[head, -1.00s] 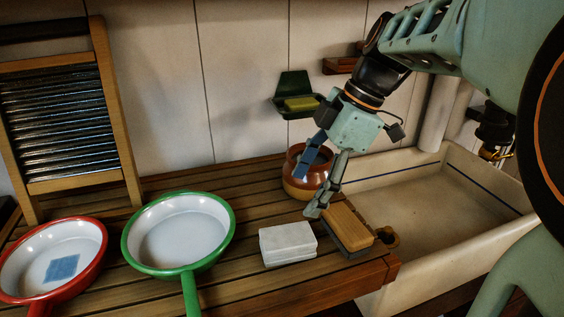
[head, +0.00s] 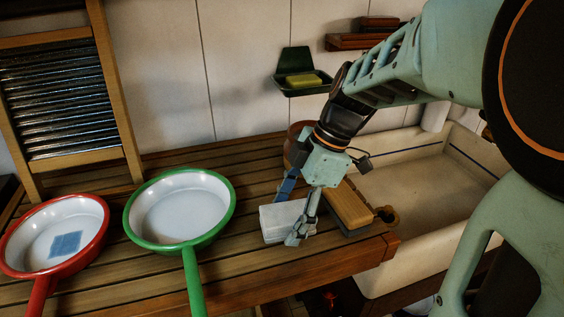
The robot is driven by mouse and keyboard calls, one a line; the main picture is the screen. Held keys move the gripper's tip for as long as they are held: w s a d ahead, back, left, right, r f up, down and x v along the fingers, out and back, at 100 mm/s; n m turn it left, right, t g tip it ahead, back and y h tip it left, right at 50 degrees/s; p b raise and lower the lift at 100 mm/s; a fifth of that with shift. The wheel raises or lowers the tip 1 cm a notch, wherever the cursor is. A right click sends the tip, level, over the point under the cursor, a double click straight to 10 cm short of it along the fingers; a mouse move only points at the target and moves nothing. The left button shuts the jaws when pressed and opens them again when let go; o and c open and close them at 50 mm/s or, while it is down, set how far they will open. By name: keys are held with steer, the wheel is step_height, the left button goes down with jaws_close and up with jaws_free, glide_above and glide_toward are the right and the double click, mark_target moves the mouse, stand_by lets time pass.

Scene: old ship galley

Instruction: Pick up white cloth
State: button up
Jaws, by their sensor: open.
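The white cloth (head: 276,220) is a folded block lying on the slatted wooden counter, right of the green pan. My gripper (head: 287,222) points down over it with its fingers apart. One finger is at the cloth's far side and the other crosses in front of its right end. The gripper is open, and the cloth still rests on the counter. Whether either finger touches the cloth I cannot tell. Part of the cloth's right side is hidden by the near finger.
A wooden brush (head: 349,205) lies close to the right of my gripper. A brown pot (head: 297,135) stands behind, mostly hidden. A green pan (head: 127,223) and a red pan (head: 100,225) with a blue cloth (head: 66,245) are left. The sink (head: 415,190) is right.

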steer(key=shift+a+f+b, duration=0.1)
steer(key=shift+f+b, duration=0.25)
steer(key=shift+f, duration=0.1)
stand_by(0.5)
steer(key=c, duration=1.3)
